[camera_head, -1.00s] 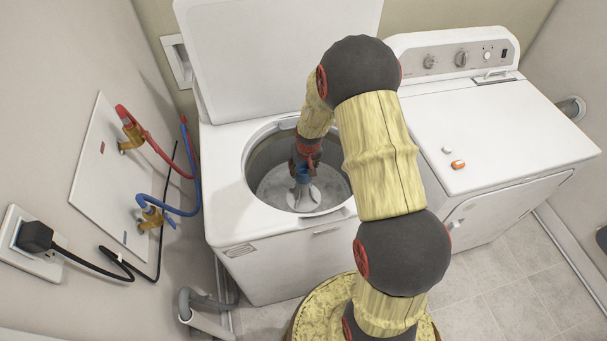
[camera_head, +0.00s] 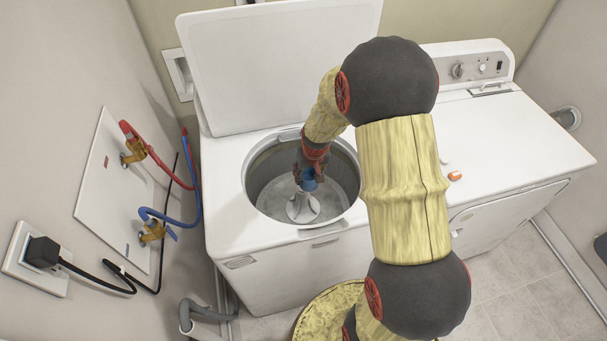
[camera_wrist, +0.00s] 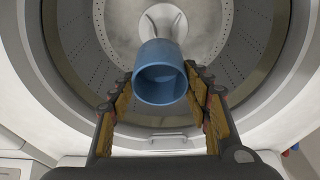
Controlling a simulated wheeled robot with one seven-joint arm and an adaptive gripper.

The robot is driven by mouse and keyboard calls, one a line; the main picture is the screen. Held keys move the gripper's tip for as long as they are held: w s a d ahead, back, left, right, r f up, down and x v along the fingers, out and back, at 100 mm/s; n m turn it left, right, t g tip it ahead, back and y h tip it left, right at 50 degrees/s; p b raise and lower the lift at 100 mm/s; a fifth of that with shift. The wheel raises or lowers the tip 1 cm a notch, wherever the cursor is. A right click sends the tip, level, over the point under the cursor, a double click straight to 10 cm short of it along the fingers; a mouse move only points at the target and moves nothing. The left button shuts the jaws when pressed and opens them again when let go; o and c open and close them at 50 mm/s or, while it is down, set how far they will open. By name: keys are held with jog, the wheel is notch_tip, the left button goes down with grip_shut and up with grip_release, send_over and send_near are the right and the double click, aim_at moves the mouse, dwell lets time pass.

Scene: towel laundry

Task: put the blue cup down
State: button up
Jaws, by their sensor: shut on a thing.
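The blue cup (camera_wrist: 160,75) is held between the two fingers of my gripper (camera_wrist: 160,92) in the wrist view, its open mouth turned toward the camera. In the head view the blue cup (camera_head: 308,180) and my gripper (camera_head: 306,174) are inside the opening of the washing machine (camera_head: 262,270). The cup is over the drum, close to the white agitator (camera_head: 301,208). In the wrist view the agitator (camera_wrist: 163,20) is partly hidden behind the cup. I cannot tell whether the cup touches it.
The washer's lid (camera_head: 275,70) stands open at the back. A dryer (camera_head: 510,140) stands to the right, with a small orange-and-white item (camera_head: 455,176) on its top. Red and blue hoses (camera_head: 165,212) and a black plug (camera_head: 42,253) are on the left wall.

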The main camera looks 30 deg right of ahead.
jog(key=s+r+p, duration=0.1)
jog(key=s+r, duration=0.4)
jog(key=s, duration=0.5)
jog(key=shift+a, duration=0.15)
